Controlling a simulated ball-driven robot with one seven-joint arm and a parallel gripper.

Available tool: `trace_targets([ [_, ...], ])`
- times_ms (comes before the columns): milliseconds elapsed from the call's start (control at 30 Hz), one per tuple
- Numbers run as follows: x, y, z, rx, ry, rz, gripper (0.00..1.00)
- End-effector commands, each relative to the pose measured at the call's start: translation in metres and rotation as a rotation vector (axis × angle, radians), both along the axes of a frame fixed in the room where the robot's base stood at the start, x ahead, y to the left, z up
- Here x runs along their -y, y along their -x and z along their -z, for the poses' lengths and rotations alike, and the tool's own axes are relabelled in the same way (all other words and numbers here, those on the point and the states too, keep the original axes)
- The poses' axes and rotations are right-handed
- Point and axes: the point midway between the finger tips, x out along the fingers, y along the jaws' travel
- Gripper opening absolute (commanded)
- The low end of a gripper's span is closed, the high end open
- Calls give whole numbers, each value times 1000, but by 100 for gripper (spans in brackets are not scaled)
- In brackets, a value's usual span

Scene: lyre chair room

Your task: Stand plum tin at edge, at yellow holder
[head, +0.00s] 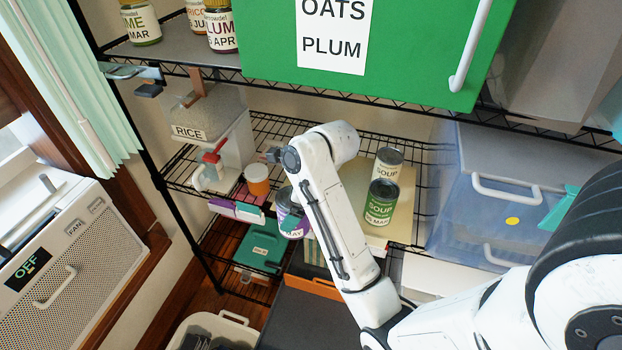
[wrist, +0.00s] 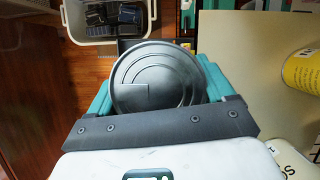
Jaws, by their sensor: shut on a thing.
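The plum tin (head: 290,212) has a purple label with part of "MAY" showing, in the middle of the head view just left of my forearm. In the wrist view its grey ringed lid (wrist: 158,80) lies between the two teal fingers. My gripper (wrist: 155,75) is shut on it. In the head view my arm hides most of the gripper, and I cannot tell whether the tin touches the shelf. A yellow round thing (wrist: 303,68) with print shows at the right edge of the wrist view. I cannot tell whether it is the yellow holder.
Two soup tins (head: 382,200) stand on a pale board (head: 402,222) right of my forearm. An orange tub (head: 257,180) and a rice container (head: 205,120) are at left. A green box (head: 375,45) is above. A bin (wrist: 72,30) stands on the floor.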

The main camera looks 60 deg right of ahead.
Motion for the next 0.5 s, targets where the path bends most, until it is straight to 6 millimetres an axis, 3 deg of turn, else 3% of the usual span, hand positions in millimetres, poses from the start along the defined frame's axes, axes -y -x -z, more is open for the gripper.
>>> trace_targets([
  [300,76,-11,-2,3,1,4,31],
  [500,104,-15,-2,1,0,1,31],
])
